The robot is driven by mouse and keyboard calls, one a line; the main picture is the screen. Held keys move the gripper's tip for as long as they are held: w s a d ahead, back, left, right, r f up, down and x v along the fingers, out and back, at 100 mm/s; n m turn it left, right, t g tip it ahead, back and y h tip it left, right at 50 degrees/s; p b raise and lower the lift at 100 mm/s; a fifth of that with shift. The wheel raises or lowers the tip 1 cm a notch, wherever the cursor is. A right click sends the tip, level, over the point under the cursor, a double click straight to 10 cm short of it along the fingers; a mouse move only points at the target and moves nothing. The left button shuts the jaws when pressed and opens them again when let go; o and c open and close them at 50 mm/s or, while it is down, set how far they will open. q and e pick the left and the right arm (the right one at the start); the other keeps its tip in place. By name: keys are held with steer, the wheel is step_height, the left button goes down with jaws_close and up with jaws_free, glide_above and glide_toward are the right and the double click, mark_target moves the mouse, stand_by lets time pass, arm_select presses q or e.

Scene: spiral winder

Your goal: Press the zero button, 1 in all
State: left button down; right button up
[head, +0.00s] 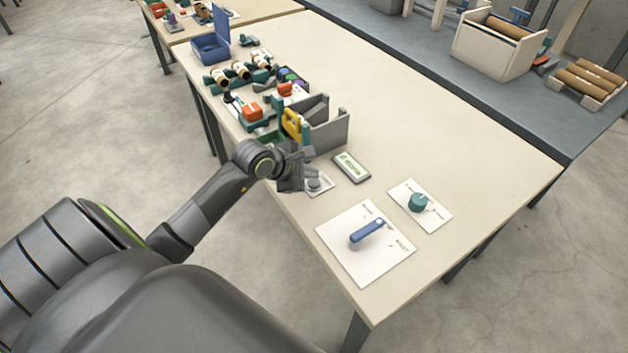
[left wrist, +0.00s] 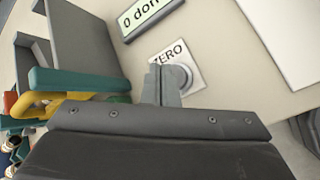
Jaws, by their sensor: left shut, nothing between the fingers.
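The zero button is a grey round knob on a small white plate marked "ZERO" near the table's front edge. In the head view the button (head: 315,183) shows just right of my left gripper (head: 300,172). In the left wrist view the button (left wrist: 184,76) is partly behind the fingers of my left gripper (left wrist: 162,84). The gripper is shut and empty, with its fingertips at or very close to the button; I cannot tell whether they touch it. A display (head: 351,167) stands beside the plate; in the left wrist view its text (left wrist: 145,14) begins "0 don". My right gripper is not in view.
A grey divided box (head: 325,130) with a yellow-handled tool (head: 292,125) stands close behind my gripper. A white panel with a blue lever (head: 367,232) and one with a teal knob (head: 418,202) lie to the right. The table's middle is clear.

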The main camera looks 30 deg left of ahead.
mark_target(310, 184)
arm_select(q)
steer(key=shift+r+p, duration=1.5)
steer(key=shift+r, duration=0.95)
